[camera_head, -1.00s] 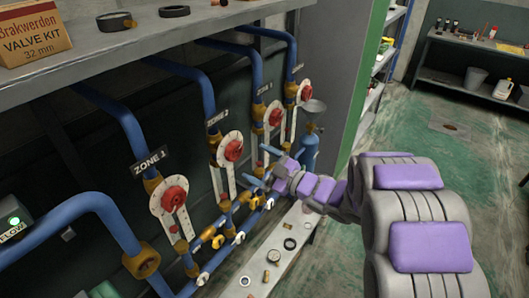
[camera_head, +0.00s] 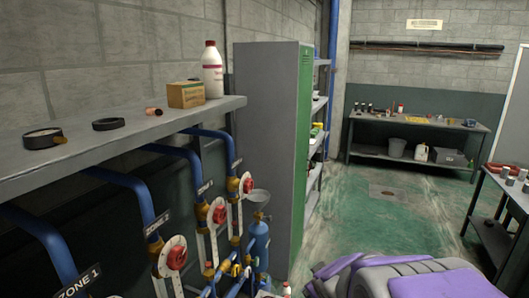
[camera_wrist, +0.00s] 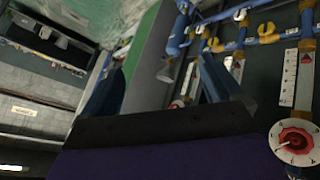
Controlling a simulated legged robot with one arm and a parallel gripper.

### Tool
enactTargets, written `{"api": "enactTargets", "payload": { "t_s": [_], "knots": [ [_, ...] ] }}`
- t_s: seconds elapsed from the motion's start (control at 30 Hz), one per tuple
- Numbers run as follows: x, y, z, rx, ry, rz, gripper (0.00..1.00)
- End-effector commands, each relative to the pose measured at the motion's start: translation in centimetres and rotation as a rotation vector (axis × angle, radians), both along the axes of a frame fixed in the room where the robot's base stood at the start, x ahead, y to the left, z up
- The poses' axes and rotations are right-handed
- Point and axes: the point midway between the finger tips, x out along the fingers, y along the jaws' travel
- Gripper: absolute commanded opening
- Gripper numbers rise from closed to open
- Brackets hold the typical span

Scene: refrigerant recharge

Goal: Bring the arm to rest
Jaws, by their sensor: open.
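My arm (camera_head: 415,280), grey with purple pads, shows at the bottom right of the head view, low and folded near my body. Its gripper end is out of that view. In the wrist view, my gripper (camera_wrist: 160,85) has two blue-grey fingers spread apart with nothing between them. The wrist picture is tilted. Beyond the fingers are a valve dial with a red centre (camera_wrist: 293,143) at the lower right and blue pipes with yellow fittings (camera_wrist: 240,38). I see no contact with them.
A shelf (camera_head: 110,140) over the zone valves (camera_head: 172,256) holds a white bottle (camera_head: 212,70) and a carton (camera_head: 186,95). A blue cylinder (camera_head: 259,240) stands by a grey-green cabinet (camera_head: 270,130). A bench (camera_head: 415,125) is at the back, a table (camera_head: 500,190) at right. Green floor between is clear.

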Motion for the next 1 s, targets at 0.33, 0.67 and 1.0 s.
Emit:
{"api": "enactTargets", "payload": {
  "t_s": [0.33, 0.67, 1.0],
  "knots": [
    [-19.2, -3.4, -1.1, 0.107, 0.463, -0.415, 0.94],
    [-33.3, 0.0, -0.9, 0.221, 0.829, -0.560, 0.94],
    [-34.8, 0.6, -0.7, 0.232, 0.871, -0.568, 0.94]
  ]
}}
